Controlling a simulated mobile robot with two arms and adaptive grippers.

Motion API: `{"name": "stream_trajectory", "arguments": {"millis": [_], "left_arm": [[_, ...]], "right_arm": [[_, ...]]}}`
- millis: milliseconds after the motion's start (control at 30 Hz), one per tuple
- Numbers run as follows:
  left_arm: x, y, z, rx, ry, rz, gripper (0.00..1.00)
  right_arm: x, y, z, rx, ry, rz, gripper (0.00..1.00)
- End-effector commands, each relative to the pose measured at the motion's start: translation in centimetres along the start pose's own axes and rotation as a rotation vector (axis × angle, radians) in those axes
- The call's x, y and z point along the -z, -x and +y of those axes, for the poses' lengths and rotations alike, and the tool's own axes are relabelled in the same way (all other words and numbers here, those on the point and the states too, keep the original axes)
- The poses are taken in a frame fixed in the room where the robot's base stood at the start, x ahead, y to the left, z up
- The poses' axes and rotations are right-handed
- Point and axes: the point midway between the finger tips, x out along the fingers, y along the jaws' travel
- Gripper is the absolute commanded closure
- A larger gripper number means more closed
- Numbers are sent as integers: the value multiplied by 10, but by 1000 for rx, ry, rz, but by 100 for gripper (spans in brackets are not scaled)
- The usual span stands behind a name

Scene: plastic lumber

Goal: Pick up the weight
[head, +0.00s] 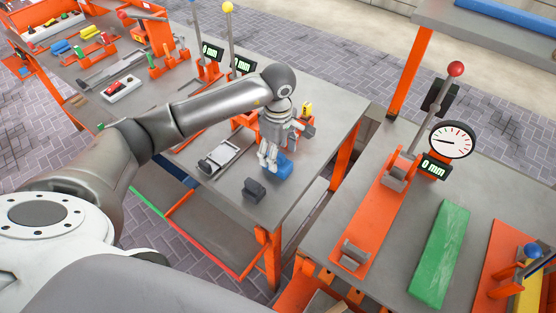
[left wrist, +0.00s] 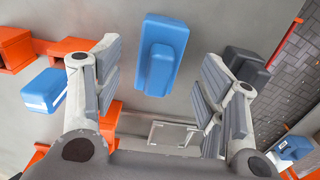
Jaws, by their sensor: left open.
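A blue block with a raised grip (head: 284,168) sits on the grey table (head: 225,185), next to a dark grey block of similar shape (head: 254,190). Either could be the weight. My left gripper (head: 268,158) is above the table, pointing down beside the blue block. In the left wrist view my left gripper (left wrist: 160,85) is open and empty. There the blue block (left wrist: 160,55) lies beneath and between the spread fingers, apart from them. The dark block (left wrist: 246,68) is partly hidden behind the right finger. My right gripper is out of view.
A grey metal slide fixture (head: 222,153) lies left of the blocks. Orange stands and another blue piece (left wrist: 44,92) are close to the left finger. A second table holds an orange press with a dial gauge (head: 452,140) and a green board (head: 440,255). The near table corner is clear.

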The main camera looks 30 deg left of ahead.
Motion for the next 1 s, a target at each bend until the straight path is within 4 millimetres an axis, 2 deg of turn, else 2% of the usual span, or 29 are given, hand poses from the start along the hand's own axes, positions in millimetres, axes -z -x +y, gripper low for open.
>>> {"name": "stream_trajectory", "arguments": {"millis": [33,100,233,533,1000], "left_arm": [[1,-4,-1,6,2,-1,35],[2,-15,0,6,1,-1,35],[2,-32,1,3,0,-1,35],[3,-39,1,1,-1,0,35],[3,-38,1,1,-1,0,95]], "right_arm": [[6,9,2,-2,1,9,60],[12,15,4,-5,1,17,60],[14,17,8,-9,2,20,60],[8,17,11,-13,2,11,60],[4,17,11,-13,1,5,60]]}}
